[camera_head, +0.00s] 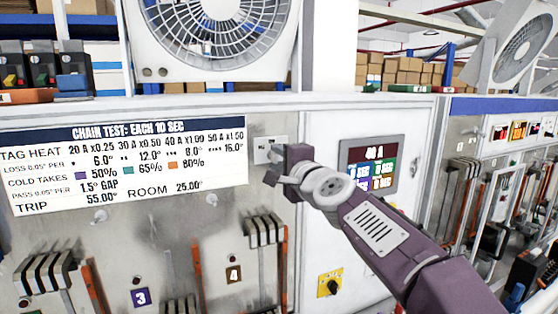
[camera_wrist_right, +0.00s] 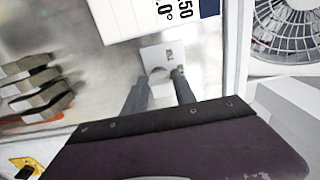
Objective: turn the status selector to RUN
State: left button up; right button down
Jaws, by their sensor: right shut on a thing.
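The status selector seems to be the small pale plate (camera_head: 263,149) on the grey panel, just right of the chart, with a light label too small to read. In the right wrist view the plate (camera_wrist_right: 176,50) shows with a rounded grey knob (camera_wrist_right: 157,73) at its lower part. My right gripper (camera_head: 275,167) is at this plate in the head view and hides part of it. In the wrist view its two dark fingers (camera_wrist_right: 160,84) stand on either side of the knob, shut on it. Which way the knob points is hidden. My left gripper is not in view.
A chain test chart (camera_head: 130,165) hangs left of the plate. A screen (camera_head: 369,165) sits on the white panel to the right, with a yellow-plated black knob (camera_head: 330,285) below. Grey lever banks (camera_head: 263,232) and orange bars line the lower panel. A fan (camera_head: 215,35) stands above.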

jog(key=shift+a+f, duration=0.1)
jog(key=shift+f, duration=0.1)
jog(key=c, duration=1)
grip_release()
jog(key=shift+s+r, duration=0.15)
jog(key=shift+s, duration=0.1)
